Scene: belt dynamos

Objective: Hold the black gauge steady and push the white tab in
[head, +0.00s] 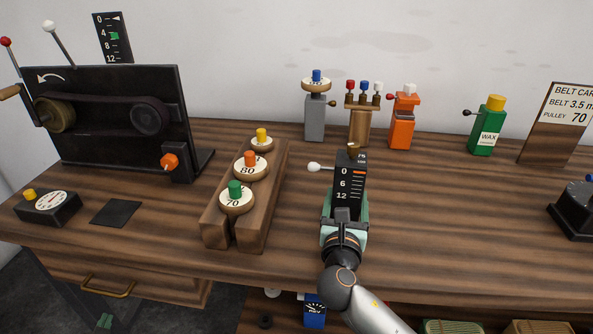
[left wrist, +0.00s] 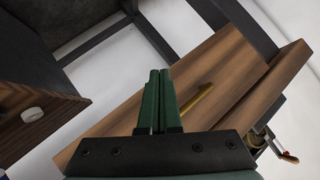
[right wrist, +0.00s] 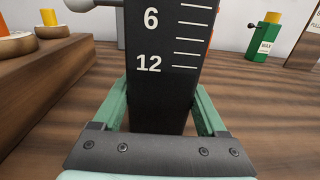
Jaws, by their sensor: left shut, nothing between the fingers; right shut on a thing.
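The black gauge (head: 346,196), marked 0, 6 and 12 with orange at its right side, stands upright on the workbench. A white round-ended tab (head: 313,167) sticks out from its left side near the top; a whitish knob shows at the top left in the right wrist view (right wrist: 80,4). My right gripper (right wrist: 160,110) is shut on the gauge, a green finger on each side; the gauge partly hides it in the head view. My left gripper (left wrist: 160,78) is shut and empty, low in front of the bench; its green tip (head: 104,320) shows below the drawer.
A wooden block with numbered pulleys (head: 222,225) lies left of the gauge. The belt machine (head: 110,85) stands at the back left. A grey post (head: 315,120), an orange device (head: 402,130) and a green wax bottle (head: 487,130) stand behind. The drawer handle (head: 105,288) juts out near my left gripper.

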